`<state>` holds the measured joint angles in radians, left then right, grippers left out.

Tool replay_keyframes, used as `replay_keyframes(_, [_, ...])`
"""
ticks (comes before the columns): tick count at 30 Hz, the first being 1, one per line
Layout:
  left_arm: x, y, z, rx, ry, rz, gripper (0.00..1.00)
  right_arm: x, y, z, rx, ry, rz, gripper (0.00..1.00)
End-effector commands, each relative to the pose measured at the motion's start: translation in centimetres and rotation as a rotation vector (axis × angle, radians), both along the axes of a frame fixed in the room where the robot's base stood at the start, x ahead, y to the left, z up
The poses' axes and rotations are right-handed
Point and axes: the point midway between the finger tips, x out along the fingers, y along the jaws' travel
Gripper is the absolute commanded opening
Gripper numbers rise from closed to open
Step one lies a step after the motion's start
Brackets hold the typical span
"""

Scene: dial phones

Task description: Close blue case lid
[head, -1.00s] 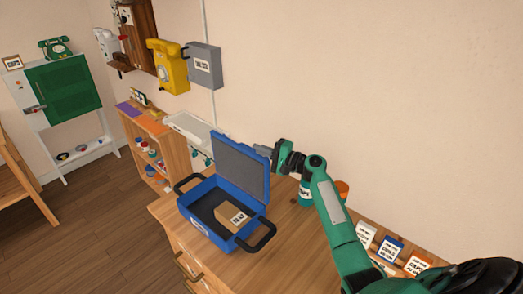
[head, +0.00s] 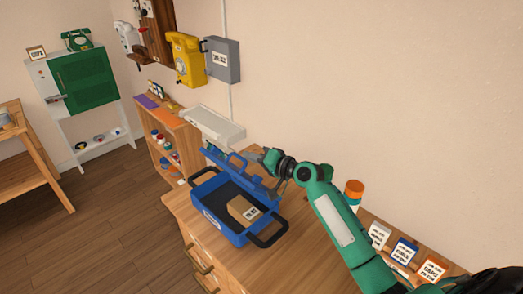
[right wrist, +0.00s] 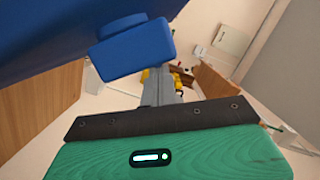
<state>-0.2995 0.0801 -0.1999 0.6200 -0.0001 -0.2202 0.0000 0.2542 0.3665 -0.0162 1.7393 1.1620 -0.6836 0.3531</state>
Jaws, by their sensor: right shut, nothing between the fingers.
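The blue case (head: 222,228) stands on the wooden cabinet with its black handles out to the sides. Its blue lid (head: 222,163) is tilted partway down over the case, so a gap shows between lid and base. A brown labelled box (head: 243,210) lies inside on the dark lining. My right gripper (head: 266,157) is shut and empty at the upper, back side of the lid; I cannot tell if it touches. In the right wrist view the blue lid (right wrist: 60,35) fills the upper left, close to the shut fingers (right wrist: 160,85). My left gripper is out of view.
An orange-capped container (head: 354,189) stands behind my right arm. Several labelled cards (head: 404,251) stand at the cabinet's right. A yellow phone (head: 186,60) and a grey box (head: 222,60) hang on the wall. The cabinet top (head: 285,262) in front of my arm is clear.

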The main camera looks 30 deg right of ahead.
Motion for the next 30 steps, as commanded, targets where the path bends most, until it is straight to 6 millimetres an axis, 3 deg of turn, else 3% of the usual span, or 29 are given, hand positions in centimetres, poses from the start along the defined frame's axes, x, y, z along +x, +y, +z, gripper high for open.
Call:
replay_keyframes(15, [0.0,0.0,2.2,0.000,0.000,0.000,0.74,-2.5,6.8,-3.5,-0.460,-0.164,0.001,0.00])
replay_keyframes(24, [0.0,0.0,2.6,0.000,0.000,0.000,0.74,-3.3,9.1,-6.4,-0.674,-0.242,0.000,0.00])
replay_keyframes(30, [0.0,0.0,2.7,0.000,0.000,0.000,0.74,-3.6,9.9,-7.7,-0.702,-0.251,0.000,0.00])
